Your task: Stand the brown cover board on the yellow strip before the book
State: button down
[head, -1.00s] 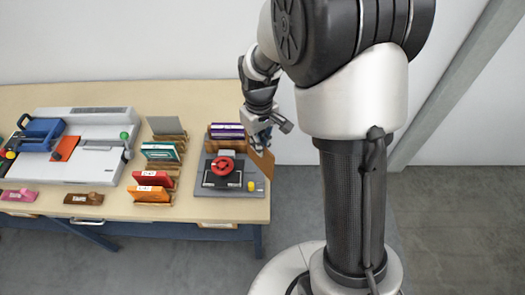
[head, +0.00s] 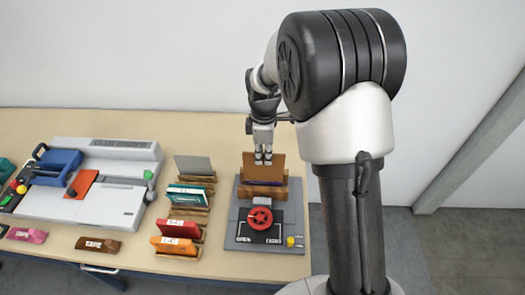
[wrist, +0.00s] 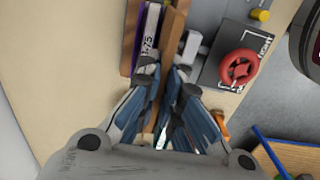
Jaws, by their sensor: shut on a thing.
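My gripper (head: 263,158) is shut on the brown cover board (head: 277,168) and holds it upright over the back of the grey press base. The board also shows in the wrist view (wrist: 174,35), between the fingers (wrist: 163,85). The purple book (wrist: 139,48) with white pages stands close beside the board there; I cannot tell whether they touch. In the head view only a purple sliver of the book shows below the board. I cannot make out the yellow strip in either view, nor whether the board's lower edge rests on anything.
The press (head: 239,230) has a red handwheel (head: 260,217) and a yellow knob (head: 291,241). To its left stand wooden racks with orange (head: 175,245), red (head: 180,229), teal (head: 188,195) and grey (head: 193,165) pieces. A binding machine (head: 112,207) is farther left. Bare table lies behind.

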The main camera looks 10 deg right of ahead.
jog(key=b, duration=0.5)
send_over(263, 180)
jog(key=shift+w+d+f, duration=0.1)
jog(key=shift+f, duration=1.5)
jog(key=shift+w+f, duration=0.1)
jog(key=shift+f, duration=2.05)
jog(key=c, duration=2.2)
grip_release()
jog(key=shift+c, duration=0.2)
jog(key=shift+o, duration=1)
jog(key=shift+r+p, duration=4.4)
jog(key=shift+r, duration=1.05)
